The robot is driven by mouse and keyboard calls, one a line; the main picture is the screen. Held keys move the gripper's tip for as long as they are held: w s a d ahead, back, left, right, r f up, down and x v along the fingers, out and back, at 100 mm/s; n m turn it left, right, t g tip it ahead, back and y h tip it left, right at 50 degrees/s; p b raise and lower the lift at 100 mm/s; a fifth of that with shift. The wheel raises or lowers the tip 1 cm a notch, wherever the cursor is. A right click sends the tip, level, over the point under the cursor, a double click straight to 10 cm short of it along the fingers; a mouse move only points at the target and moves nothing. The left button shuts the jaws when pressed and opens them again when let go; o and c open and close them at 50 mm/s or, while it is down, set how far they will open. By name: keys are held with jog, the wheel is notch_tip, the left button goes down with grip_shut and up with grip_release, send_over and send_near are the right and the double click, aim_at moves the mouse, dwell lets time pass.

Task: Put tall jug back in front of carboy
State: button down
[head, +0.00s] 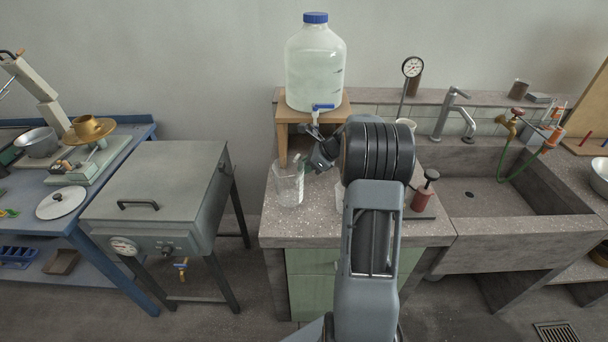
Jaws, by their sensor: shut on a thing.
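The carboy (315,70) is a large clear bottle with a blue cap and a blue tap. It stands on a small wooden stand (283,130) at the back of the concrete bench. The tall jug (288,186) is a clear vessel near the bench's left edge, in front of the stand and a little left of the tap. My gripper (303,165) reaches in from the right and is shut on the jug near its upper right side. The jug looks about upright. I cannot tell whether its base touches the bench. My arm hides part of the bench behind it.
Another clear vessel (343,205) is partly hidden by my arm. A red-bodied device (422,197) stands to its right, and a gauge on a stem (412,67) behind. The sink (505,195) is at right. A grey metal box (160,190) stands left, beyond a gap.

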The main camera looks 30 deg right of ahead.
jog(key=shift+w+a+f, duration=0.1)
jog(key=shift+w+f, duration=0.05)
jog(key=shift+f, duration=1.65)
jog(key=shift+f, duration=0.2)
jog(key=c, duration=1.2)
grip_release()
